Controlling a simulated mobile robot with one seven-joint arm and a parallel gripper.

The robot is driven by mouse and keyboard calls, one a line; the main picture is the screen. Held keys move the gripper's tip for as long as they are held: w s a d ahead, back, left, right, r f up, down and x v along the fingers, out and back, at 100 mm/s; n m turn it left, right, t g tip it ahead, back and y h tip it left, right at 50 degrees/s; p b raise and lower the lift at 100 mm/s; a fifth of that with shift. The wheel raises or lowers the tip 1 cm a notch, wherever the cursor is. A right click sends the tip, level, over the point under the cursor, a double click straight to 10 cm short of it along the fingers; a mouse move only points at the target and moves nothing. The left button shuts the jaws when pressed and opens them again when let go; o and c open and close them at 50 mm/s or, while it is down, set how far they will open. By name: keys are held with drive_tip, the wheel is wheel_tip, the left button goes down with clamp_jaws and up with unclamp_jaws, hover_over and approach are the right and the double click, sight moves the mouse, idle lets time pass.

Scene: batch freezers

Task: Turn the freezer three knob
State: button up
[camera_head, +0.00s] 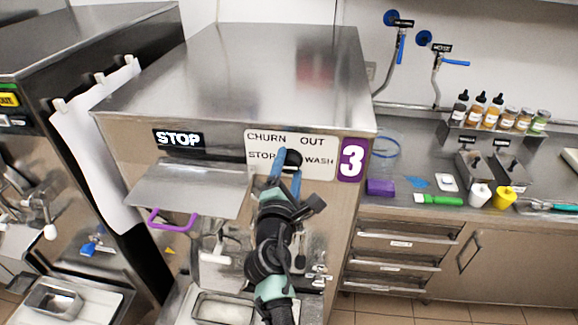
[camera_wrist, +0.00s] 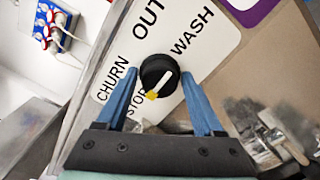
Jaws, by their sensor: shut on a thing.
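The freezer three knob (camera_wrist: 160,76) is round and black, with a white bar and a yellow tip. In the wrist view the yellow tip points down-left, towards the word STOP on the white label (camera_wrist: 205,40). CHURN, OUT and WASH are also printed around the knob. My gripper (camera_head: 287,157) is at the front of freezer three (camera_head: 240,65), by the label and left of the purple "3" sign (camera_head: 352,160). Its two blue fingers are on either side of the knob and shut on it. In the head view my gripper and arm partly hide the knob.
A steel shelf (camera_head: 190,188) with a purple handle (camera_head: 170,221) juts out left of my arm. A metal pan (camera_head: 222,308) is below. Another freezer (camera_head: 90,40) stands at left. A counter with bottles (camera_head: 478,108) and drawers is at right.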

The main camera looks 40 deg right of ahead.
idle(0.3)
drive_tip(key=o, duration=1.2)
drive_tip(key=shift+a, duration=0.1)
drive_tip(key=b+v, duration=0.3)
drive_tip(key=v, duration=1)
